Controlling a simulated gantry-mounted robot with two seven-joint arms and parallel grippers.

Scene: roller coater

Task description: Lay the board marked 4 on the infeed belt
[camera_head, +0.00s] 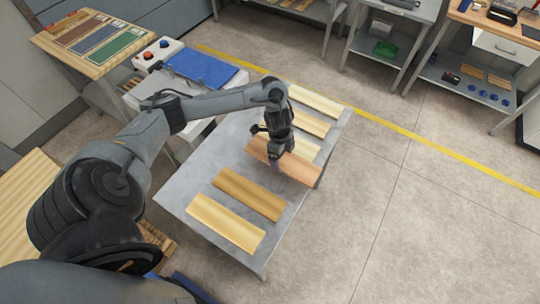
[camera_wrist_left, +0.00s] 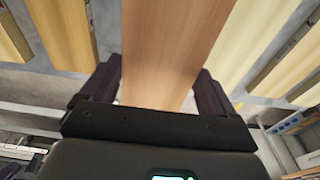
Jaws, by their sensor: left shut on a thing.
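My left gripper (camera_head: 275,163) is shut on a reddish-brown board (camera_head: 298,172) at the grey table. In the left wrist view the board (camera_wrist_left: 165,45) runs lengthwise between the two fingers of the gripper (camera_wrist_left: 158,88). No number is readable on any board, so I cannot tell whether this one is marked 4. I cannot tell whether it touches the table or hangs just above it. A blue belt surface (camera_head: 205,67), which looks like the infeed belt, lies bare beyond the table's far left end. My right gripper is not in view.
The grey table (camera_head: 185,186) also bears a pale front board (camera_head: 225,222), a brown board (camera_head: 250,193) and several pale boards at the back right (camera_head: 316,101). A button box (camera_head: 158,53) stands left of the belt. Open floor (camera_head: 390,230) lies to the right.

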